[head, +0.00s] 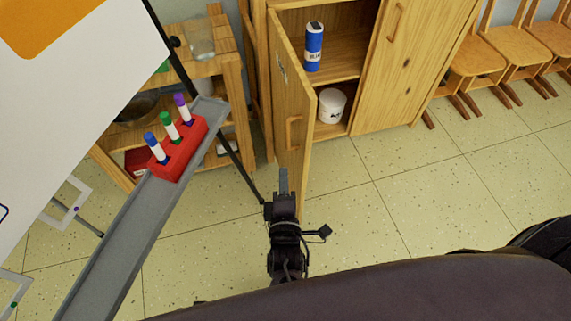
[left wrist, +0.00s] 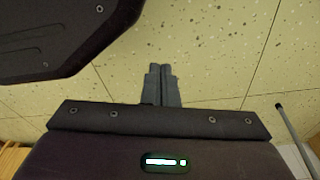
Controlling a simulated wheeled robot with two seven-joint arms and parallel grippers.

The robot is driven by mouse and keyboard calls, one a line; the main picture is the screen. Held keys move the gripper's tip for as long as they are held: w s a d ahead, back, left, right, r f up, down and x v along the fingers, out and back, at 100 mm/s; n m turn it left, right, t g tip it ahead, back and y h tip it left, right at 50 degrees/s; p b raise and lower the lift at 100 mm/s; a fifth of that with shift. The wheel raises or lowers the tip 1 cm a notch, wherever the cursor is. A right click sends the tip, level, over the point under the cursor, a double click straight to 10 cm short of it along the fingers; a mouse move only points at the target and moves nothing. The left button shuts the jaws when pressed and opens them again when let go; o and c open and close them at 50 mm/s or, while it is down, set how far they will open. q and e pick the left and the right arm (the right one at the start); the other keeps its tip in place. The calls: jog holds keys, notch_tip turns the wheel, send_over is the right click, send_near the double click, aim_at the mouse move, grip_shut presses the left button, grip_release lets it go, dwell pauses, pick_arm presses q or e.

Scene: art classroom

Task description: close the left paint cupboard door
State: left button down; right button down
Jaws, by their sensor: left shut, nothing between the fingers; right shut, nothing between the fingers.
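The wooden paint cupboard (head: 337,78) stands at the back centre of the head view. Its left door (head: 290,110) is swung wide open toward me, with a wooden handle (head: 293,132) on it. The right door (head: 402,65) is shut.
A blue paint bottle (head: 314,46) and a white tub (head: 332,106) stand inside the cupboard. A whiteboard's grey tray (head: 137,224) with a red marker holder (head: 179,148) is at the left, before a wooden shelf (head: 233,90). Chairs (head: 507,50) line the right. Floor right of the door is clear.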

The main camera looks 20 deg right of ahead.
pick_arm(q)
jog(key=shift+w+d+r, duration=0.1)
jog(key=shift+w+r, duration=0.05)
jog(key=shift+w, duration=0.2)
pick_arm(e)
jog(key=w+d, duration=0.6)
jog(key=w, duration=0.3)
jog(key=shift+w+d, duration=0.2)
jog(key=shift+w, duration=0.2)
jog(key=shift+d, duration=0.1)
